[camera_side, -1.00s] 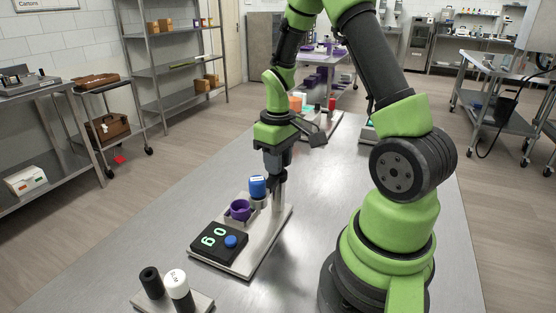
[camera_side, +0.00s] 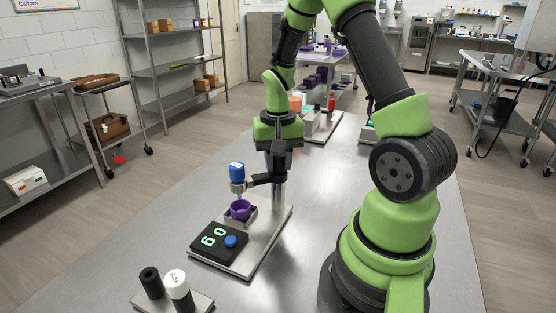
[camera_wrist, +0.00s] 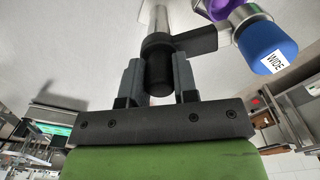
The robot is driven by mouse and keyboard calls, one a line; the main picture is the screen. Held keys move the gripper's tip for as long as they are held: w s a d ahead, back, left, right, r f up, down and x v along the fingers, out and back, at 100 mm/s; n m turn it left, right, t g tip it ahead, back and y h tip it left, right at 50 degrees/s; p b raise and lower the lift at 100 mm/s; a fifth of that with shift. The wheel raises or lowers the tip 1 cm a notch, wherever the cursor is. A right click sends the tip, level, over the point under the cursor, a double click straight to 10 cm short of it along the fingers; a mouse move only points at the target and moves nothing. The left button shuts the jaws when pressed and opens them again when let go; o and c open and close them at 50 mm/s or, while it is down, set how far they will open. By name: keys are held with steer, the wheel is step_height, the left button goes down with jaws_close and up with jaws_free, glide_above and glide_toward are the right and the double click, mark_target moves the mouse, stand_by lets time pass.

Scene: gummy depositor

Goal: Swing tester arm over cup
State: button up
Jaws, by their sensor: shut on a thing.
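The tester stands on a light base plate (camera_side: 262,247) with a metal post (camera_side: 279,196). Its dark swing arm (camera_side: 262,180) reaches left from the post and carries a probe head with a blue cap (camera_side: 237,171). The head is above the purple cup (camera_side: 240,210), which sits in a small holder. My gripper (camera_side: 276,166) is at the top of the post. In the wrist view my gripper (camera_wrist: 159,80) is shut on the dark hub (camera_wrist: 159,66) of the swing arm, and the blue cap (camera_wrist: 267,46) reads "WIDE". The cup is partly hidden there behind the head.
A black display box (camera_side: 218,243) with "60" and a blue button is at the plate's front. A small stand with a black cylinder (camera_side: 151,282) and a white-capped one (camera_side: 176,284) is nearer. Other equipment (camera_side: 318,126) stands behind. The table between is clear.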

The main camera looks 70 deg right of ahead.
stand_by(0.4)
steer(key=o, duration=0.9)
step_height(320, 180, up, 10)
stand_by(0.4)
